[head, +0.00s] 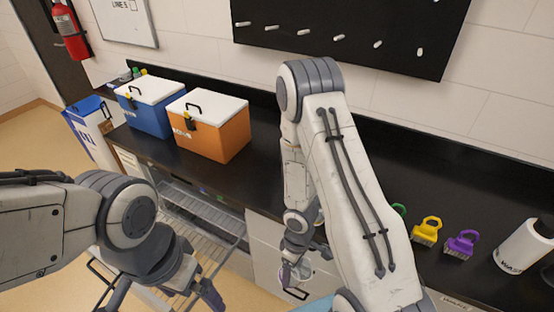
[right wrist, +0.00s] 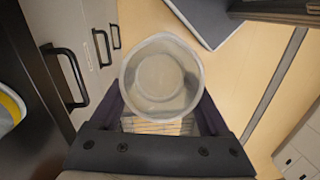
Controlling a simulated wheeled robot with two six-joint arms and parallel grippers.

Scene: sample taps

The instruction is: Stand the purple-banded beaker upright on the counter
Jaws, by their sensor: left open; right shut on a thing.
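My right gripper (head: 292,276) is low in front of the counter's drawers. It is shut on a clear, translucent beaker (head: 302,270). In the right wrist view the beaker (right wrist: 162,78) sits between the fingers of the gripper (right wrist: 160,118), its round open mouth facing the camera. I cannot make out a purple band, nor its exact tilt. The black counter (head: 265,185) runs along the wall, and its dark top shows at the left of the right wrist view (right wrist: 30,60). My left gripper (head: 165,303) is open and empty at the bottom left, partly cut off by the frame.
A blue cooler (head: 150,115) and an orange cooler (head: 222,145) stand on the counter's left. A wire rack (head: 205,230) stands out below. Bare counter shows right of the orange cooler.

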